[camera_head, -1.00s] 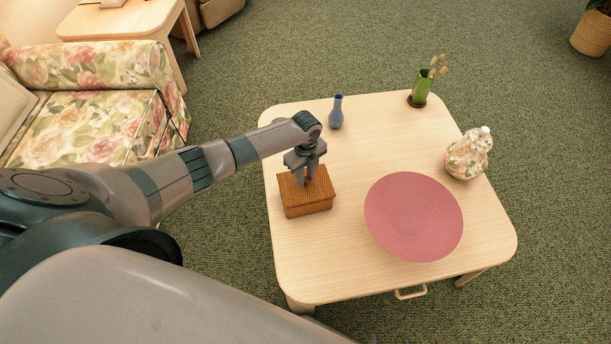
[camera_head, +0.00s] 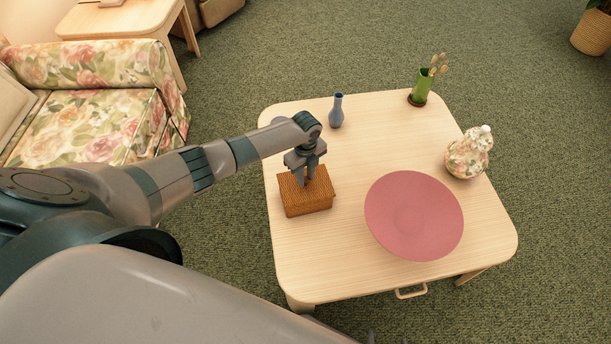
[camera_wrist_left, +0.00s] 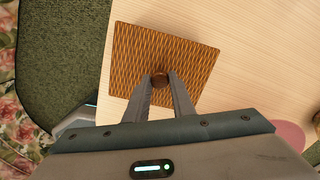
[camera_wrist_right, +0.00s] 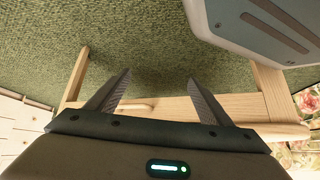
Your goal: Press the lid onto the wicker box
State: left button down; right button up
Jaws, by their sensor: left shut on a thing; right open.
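The wicker box (camera_head: 308,205) stands on the left part of the light wood table, with its woven lid (camera_head: 322,181) on top. In the left wrist view the lid (camera_wrist_left: 190,52) fills the upper middle and has a small round brown knob (camera_wrist_left: 160,79). My left gripper (camera_head: 306,184) points down over the lid, its fingers shut on the knob; it also shows in the left wrist view (camera_wrist_left: 160,82). The lid appears to sit on the box; whether it is fully seated I cannot tell. My right gripper (camera_wrist_right: 155,90) is open and empty, low beside the table's wooden frame.
On the table (camera_head: 340,265) are a pink dish (camera_head: 414,215) right of the box, a blue vase (camera_head: 337,112), a green vase (camera_head: 420,87) and a floral jar (camera_head: 466,158). A floral sofa (camera_head: 90,125) stands to the left. The table front is bare.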

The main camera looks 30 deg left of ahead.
pick_arm(q)
jog(key=shift+f, duration=0.1)
pick_arm(e)
jog(key=shift+s+d+f, duration=0.1)
jog(key=shift+s+d, duration=0.1)
jog(key=shift+d, duration=0.25)
jog(key=shift+a, duration=0.35)
pick_arm(q)
jog(key=c, duration=1.5)
grip_release()
jog(key=shift+o, duration=0.3)
pick_arm(e)
jog(key=shift+w+a+r, duration=0.2)
jog(key=shift+w+a, duration=0.1)
jog(key=shift+w, duration=0.05)
pick_arm(q)
jog(key=shift+o, duration=0.7)
jog(key=o, duration=0.4)
jog(key=shift+c, duration=0.2)
pick_arm(e)
jog(key=shift+s+d+f, duration=0.15)
jog(key=shift+s+d, duration=0.15)
jog(key=shift+d, duration=0.35)
